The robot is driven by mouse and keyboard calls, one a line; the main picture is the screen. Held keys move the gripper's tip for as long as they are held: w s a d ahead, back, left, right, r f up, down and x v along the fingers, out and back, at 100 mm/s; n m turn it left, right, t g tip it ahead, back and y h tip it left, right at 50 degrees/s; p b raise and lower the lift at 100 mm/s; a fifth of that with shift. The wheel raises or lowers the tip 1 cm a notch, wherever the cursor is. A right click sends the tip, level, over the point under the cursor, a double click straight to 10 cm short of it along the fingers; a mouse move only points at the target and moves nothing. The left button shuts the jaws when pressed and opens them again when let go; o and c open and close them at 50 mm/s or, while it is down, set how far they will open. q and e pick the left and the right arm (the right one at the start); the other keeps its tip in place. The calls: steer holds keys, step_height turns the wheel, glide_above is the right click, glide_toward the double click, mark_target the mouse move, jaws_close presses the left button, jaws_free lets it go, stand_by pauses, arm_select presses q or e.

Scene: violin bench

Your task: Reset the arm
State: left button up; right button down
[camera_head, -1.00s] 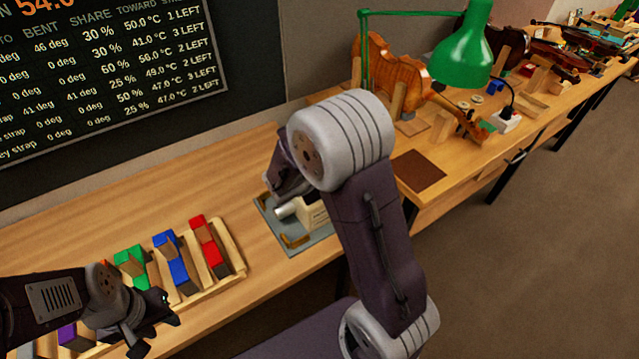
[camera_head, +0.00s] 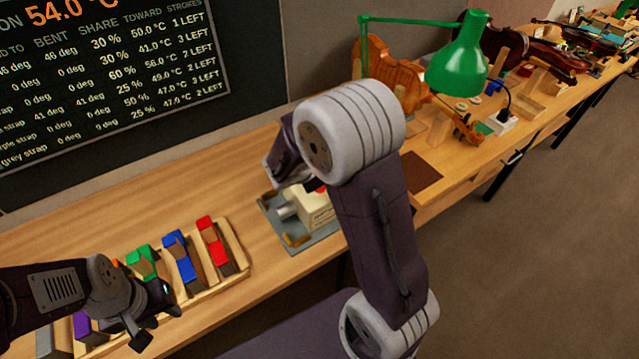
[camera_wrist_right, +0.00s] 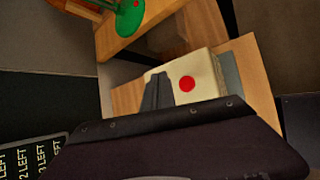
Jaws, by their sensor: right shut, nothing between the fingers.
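My right arm (camera_head: 385,220) stands bent in the middle of the head view. Its gripper shows as a dark grey shut shape in the right wrist view (camera_wrist_right: 157,92), with nothing in it. It is in front of a cream block with a red round button (camera_wrist_right: 187,84). In the head view the block (camera_head: 318,212) sits on a grey plate (camera_head: 296,246), partly hidden by my arm. My left gripper (camera_head: 152,322) is at the lower left, over the near side of the strap rack. Its finger gap does not show clearly.
A wooden rack (camera_head: 236,262) holds green, blue, red and purple straps. A green lamp (camera_head: 461,66), a violin body (camera_head: 392,70) and a brown mat (camera_head: 421,172) are farther along the bench. Bare bench (camera_head: 150,195) lies behind the rack. A dark board (camera_head: 120,90) hangs on the wall.

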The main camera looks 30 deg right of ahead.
steer(key=s+f+m+g+y, duration=0.1)
steer(key=s+m+g+y, duration=0.25)
steer(key=s+m, duration=0.7)
steer(key=s+a+f+m+g+y, duration=0.1)
steer(key=s+a+f+m+y, duration=0.2)
steer(key=s+a+m, duration=0.3)
steer(key=s+a, duration=0.1)
steer(key=a, duration=0.3)
steer(key=shift+s+m+y, duration=0.15)
steer(key=shift+m+y, duration=0.2)
steer(key=shift+a, duration=0.1)
